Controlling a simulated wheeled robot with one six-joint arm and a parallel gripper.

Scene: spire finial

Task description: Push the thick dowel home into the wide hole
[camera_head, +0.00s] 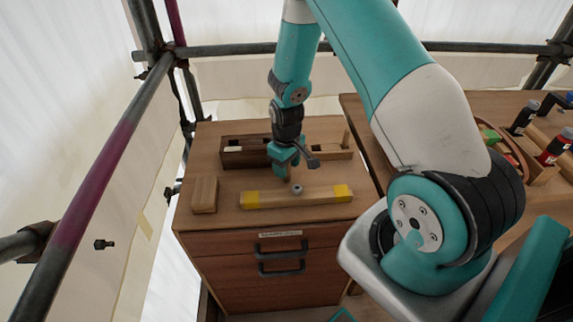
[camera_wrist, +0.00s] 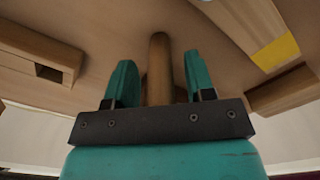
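My gripper (camera_head: 284,160) hangs over the cabinet top, fingers pointing down, between the dark wooden rack and a long wooden bar (camera_head: 300,198) with yellow ends. In the wrist view a round wooden dowel (camera_wrist: 159,68) stands between the two teal fingers of my gripper (camera_wrist: 158,80). Gaps show on both sides of it, so the fingers look open around it. I cannot tell whether its far end sits in a hole. The wrist view also shows a wooden block with a square opening (camera_wrist: 45,85) at left. No wide hole is clearly visible.
A long rack (camera_head: 245,158) lies behind my gripper, with a thin upright peg (camera_head: 346,139) near its right end. A small grey ring-like part (camera_head: 297,188) is by the bar. A wooden block (camera_head: 204,194) stands at left. The cabinet top between is clear.

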